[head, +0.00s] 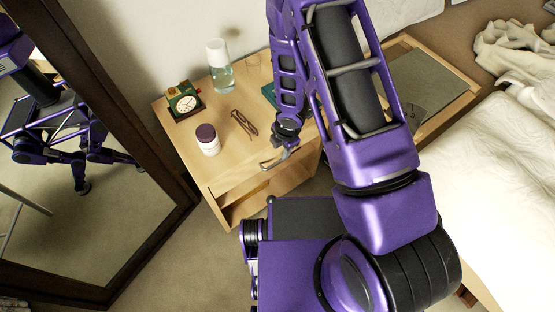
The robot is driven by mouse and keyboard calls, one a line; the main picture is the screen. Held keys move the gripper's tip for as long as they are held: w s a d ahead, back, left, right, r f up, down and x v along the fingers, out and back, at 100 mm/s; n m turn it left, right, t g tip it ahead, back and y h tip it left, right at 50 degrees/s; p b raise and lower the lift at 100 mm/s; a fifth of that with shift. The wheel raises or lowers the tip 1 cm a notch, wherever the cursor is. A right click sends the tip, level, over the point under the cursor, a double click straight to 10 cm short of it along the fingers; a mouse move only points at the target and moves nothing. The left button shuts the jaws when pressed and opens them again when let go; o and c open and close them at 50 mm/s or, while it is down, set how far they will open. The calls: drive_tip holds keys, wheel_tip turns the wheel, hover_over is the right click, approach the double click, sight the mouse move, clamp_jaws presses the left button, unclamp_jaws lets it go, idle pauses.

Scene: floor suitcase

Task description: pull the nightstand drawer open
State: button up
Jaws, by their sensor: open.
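The light wood nightstand (222,168) stands left of centre, with its front edge facing me. My purple arm hides the right end of the nightstand, and I cannot tell whether the fingers touch the drawer.
On the nightstand are a clock (183,102), a clear bottle (220,68), a white jar (207,140), glasses (244,123) and a teal book (269,95). A dark-framed mirror (125,125) stands left, a white bed (505,185) right. Bare carpet (185,260) lies in front.

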sight(277, 163)
drive_tip(key=f, duration=0.3)
drive_tip(key=w+f+b, duration=0.1)
drive_tip(key=f, duration=0.2)
drive_tip(key=a+f, duration=0.1)
drive_tip(key=f, duration=0.2)
drive_tip(key=shift+w+f+b, duration=0.3)
drive_tip(key=shift+f+b, duration=0.05)
drive_tip(key=shift+b, duration=0.05)
drive_tip(key=shift+c, duration=0.2)
clamp_jaws()
idle(0.7)
